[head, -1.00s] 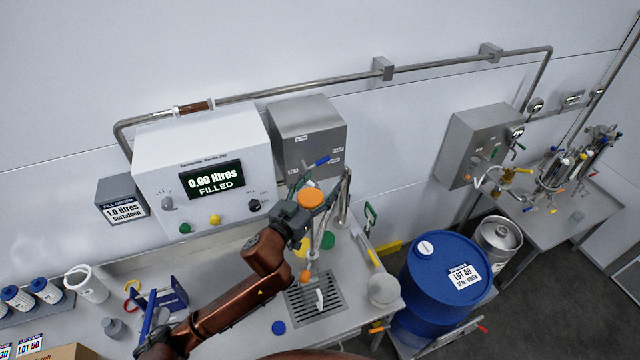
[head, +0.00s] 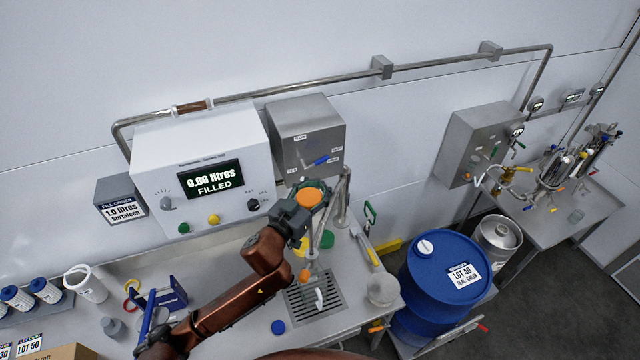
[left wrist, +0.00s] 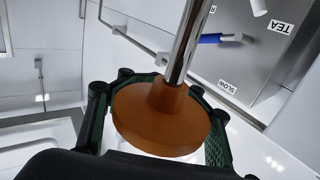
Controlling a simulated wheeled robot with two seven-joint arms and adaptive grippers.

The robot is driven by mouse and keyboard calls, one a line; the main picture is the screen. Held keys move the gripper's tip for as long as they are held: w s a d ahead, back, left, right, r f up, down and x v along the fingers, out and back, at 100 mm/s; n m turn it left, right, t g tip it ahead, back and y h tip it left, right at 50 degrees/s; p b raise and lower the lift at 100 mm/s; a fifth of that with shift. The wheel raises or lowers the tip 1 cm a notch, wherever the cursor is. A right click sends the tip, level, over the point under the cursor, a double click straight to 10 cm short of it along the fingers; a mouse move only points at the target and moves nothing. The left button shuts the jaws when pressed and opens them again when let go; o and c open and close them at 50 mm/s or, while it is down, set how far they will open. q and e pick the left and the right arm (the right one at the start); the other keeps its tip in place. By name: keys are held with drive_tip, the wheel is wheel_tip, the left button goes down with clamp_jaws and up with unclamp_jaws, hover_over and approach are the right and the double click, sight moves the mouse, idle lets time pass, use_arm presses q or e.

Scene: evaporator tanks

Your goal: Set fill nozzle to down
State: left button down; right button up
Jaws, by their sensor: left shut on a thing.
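The fill nozzle is a steel tube with a round orange collar (head: 309,198), standing over the drain grate (head: 316,302) on the bench. My left gripper (head: 312,203) is shut on the orange collar, with its dark green fingers on either side. In the left wrist view the orange collar (left wrist: 162,120) sits between the fingers, with the steel tube (left wrist: 187,45) running through it. My gripper hides part of the tube. A white tag-like piece (head: 319,298) shows at the grate. My right gripper is not in view.
The white filler console (head: 203,170) reads 0.00 litres filled. A grey box (head: 307,135) with a blue-handled lever (head: 320,161) stands close behind my gripper. A blue drum (head: 445,277) stands right of the bench. A blue stand (head: 160,295) lies near my forearm.

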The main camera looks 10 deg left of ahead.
sight(311, 236)
use_arm(q)
drive_tip(key=shift+s, duration=0.1)
idle(0.3)
wheel_tip(311, 236, down, 18)
drive_tip(key=b, duration=0.9)
drive_tip(key=shift+r, duration=0.25)
drive_tip(key=c, duration=1.8)
unclamp_jaws()
drive_tip(key=shift+a, duration=0.1)
drive_tip(key=o, duration=0.3)
drive_tip(key=shift+s+a+r, duration=0.1)
drive_tip(key=shift+s+r, duration=0.05)
drive_tip(key=shift+s, duration=0.1)
drive_tip(key=o, duration=0.4)
drive_tip(key=shift+w, duration=0.2)
drive_tip(key=shift+s, duration=0.15)
